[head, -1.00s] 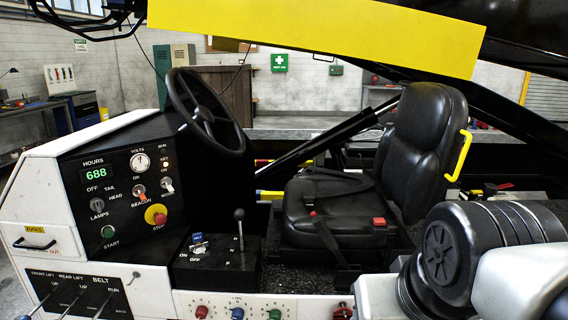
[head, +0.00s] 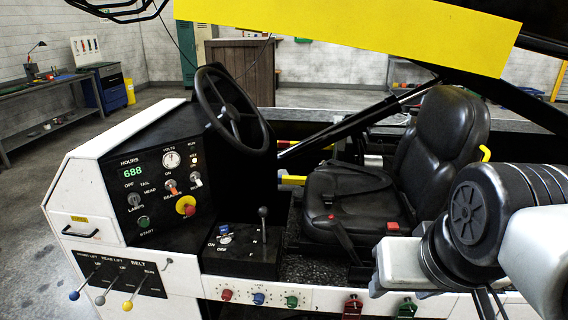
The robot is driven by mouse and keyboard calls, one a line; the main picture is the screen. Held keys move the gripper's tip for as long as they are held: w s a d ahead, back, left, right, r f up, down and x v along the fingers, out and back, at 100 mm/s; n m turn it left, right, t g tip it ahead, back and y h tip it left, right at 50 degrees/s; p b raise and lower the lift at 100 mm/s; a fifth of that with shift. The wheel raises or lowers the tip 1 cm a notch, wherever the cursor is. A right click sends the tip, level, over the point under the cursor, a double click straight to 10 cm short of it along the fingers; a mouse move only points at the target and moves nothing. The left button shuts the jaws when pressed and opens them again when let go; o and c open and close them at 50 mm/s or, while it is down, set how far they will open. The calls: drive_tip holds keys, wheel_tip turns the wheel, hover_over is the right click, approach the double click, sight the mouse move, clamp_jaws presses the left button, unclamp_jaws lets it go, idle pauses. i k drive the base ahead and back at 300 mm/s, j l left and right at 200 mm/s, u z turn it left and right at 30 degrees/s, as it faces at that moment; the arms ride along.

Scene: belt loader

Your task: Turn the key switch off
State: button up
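The black control panel (head: 150,190) of the white console shows at the left in the head view. A small switch (head: 195,180) sits at its upper right under small labels that seem to read RUN, KEY and ON. I take it as the key switch; its exact position is too small to tell. A lit lamp shows just above it, and the green hours display (head: 132,171) reads 688. My arm's dark joint and white links fill the lower right, apart from the panel. My gripper is not in view.
A red-and-yellow stop button (head: 186,206) and an orange beacon switch (head: 171,187) sit close by. The steering wheel (head: 232,108) rises right of the panel. A lever (head: 263,224), black seat (head: 430,150) and front knobs and belt levers (head: 127,305) surround it. Floor at left is clear.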

sight(226, 239)
drive_tip(key=u, duration=0.95)
drive_tip(key=i+z, duration=0.35)
drive_tip(key=i, duration=0.45)
